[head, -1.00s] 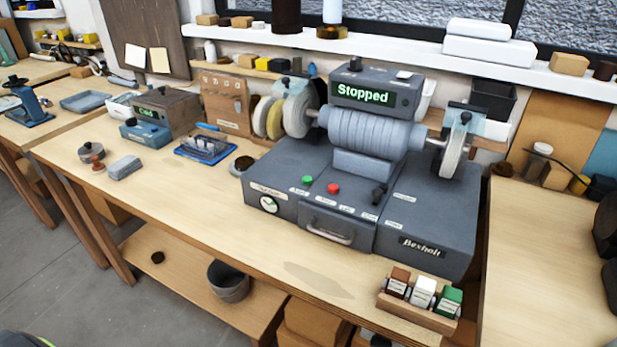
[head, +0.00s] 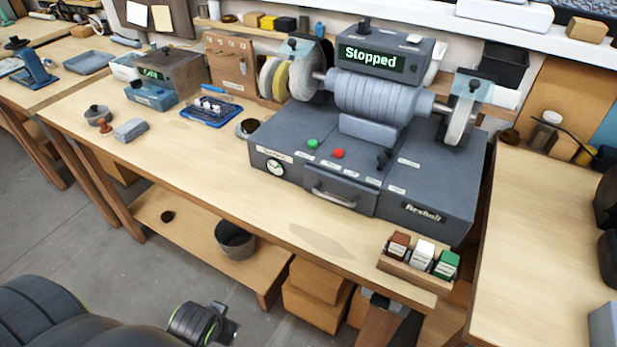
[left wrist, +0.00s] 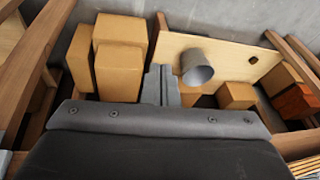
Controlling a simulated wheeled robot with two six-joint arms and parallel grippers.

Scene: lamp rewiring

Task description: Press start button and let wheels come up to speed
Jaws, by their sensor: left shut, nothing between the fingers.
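The grey buffing machine (head: 370,180) stands on the workbench, and its display (head: 372,58) reads "Stopped". A green button (head: 312,143) and a red button (head: 337,153) sit on its front top panel, uncovered. A stack of pale and yellow wheels (head: 275,78) is on the left of its shaft and a single wheel (head: 458,120) is on the right, both behind clear shields. My left gripper (head: 230,331) is low at the bottom of the head view, in front of the bench and far from the buttons. It is shut and empty in the left wrist view (left wrist: 160,84). My right gripper is out of view.
A wooden rack with brown, white and green blocks (head: 423,255) sits at the bench's front right corner. A drawer with a handle (head: 335,197) is on the machine's front. A lower shelf (head: 190,235) holds a grey bucket (head: 235,240). Cardboard boxes (head: 318,290) are below the bench.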

